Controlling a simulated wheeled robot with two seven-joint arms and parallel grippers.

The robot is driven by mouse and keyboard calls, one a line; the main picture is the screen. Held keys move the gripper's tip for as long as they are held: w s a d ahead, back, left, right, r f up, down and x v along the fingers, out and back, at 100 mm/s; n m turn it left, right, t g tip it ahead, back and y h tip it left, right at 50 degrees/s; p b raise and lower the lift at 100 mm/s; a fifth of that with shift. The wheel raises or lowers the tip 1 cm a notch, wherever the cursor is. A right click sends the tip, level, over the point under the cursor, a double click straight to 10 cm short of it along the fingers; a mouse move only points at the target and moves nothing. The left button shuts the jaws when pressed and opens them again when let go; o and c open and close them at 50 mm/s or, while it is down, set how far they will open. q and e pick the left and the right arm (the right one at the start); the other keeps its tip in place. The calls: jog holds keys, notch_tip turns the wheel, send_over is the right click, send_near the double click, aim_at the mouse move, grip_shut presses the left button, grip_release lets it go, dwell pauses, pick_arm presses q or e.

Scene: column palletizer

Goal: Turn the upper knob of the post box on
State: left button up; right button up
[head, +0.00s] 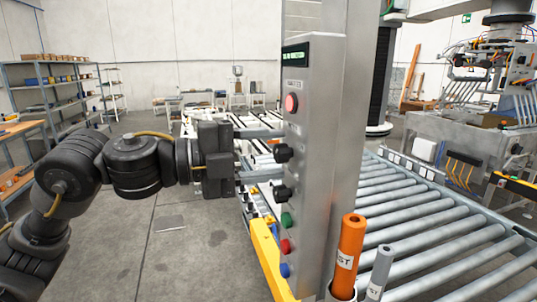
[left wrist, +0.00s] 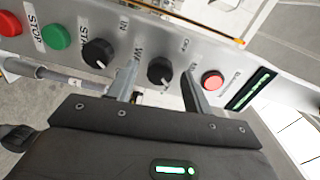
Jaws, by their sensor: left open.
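The post box (head: 317,190) is a tall grey metal column with a small display (head: 295,55) at its top. Below it are a red button (head: 291,103), the black upper knob (head: 283,153) and the black lower knob (head: 281,192). My left gripper (head: 277,154) comes from the left, open, its fingers above and below the upper knob. In the left wrist view, the upper knob (left wrist: 160,71) shows between the two fingers of my left gripper (left wrist: 160,78). The lower knob (left wrist: 97,53) is outside them. I cannot tell whether the fingers touch the knob. My right gripper is out of view.
Green (head: 287,220), red (head: 287,246) and blue (head: 285,270) buttons sit lower on the post box. An orange tube (head: 348,250) and a grey tube (head: 378,270) stand beside it. A roller conveyor (head: 430,235) runs to the right. Floor at left is mostly clear.

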pick_arm(q)
jog(key=b+v, duration=0.2)
jog(key=v, duration=0.8)
jog(key=shift+a+b, duration=0.3)
jog(key=shift+b, duration=0.1)
